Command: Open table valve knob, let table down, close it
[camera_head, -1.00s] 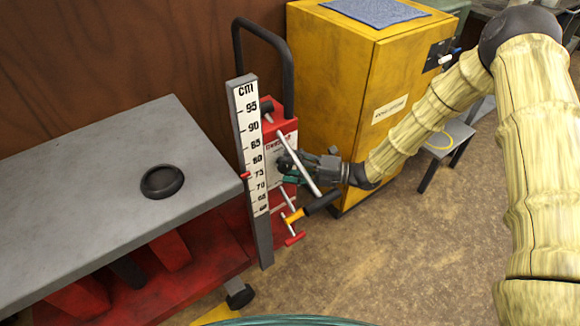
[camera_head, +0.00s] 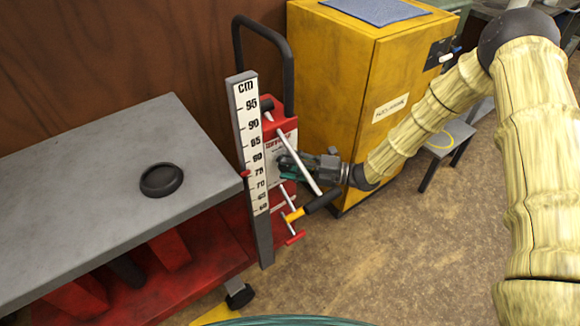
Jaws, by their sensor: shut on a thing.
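The grey lift table (camera_head: 75,190) fills the left, with a round black cup-like part (camera_head: 161,180) on top. A white cm scale (camera_head: 250,150) stands upright at its right end. A small red pointer (camera_head: 245,174) sits at about 75. Behind the scale is the red lift unit (camera_head: 289,118) with a white panel. My gripper (camera_head: 288,168) reaches to this panel from the right, shut on what appears to be the valve knob, which the fingers hide. A slanted metal lever with a black grip (camera_head: 322,202) crosses in front of the fingers.
A yellow T-handle (camera_head: 294,215) and a red T-handle (camera_head: 294,238) stick out below my gripper. A yellow cabinet (camera_head: 345,75) stands close behind. A small grey stool (camera_head: 452,138) is to the right.

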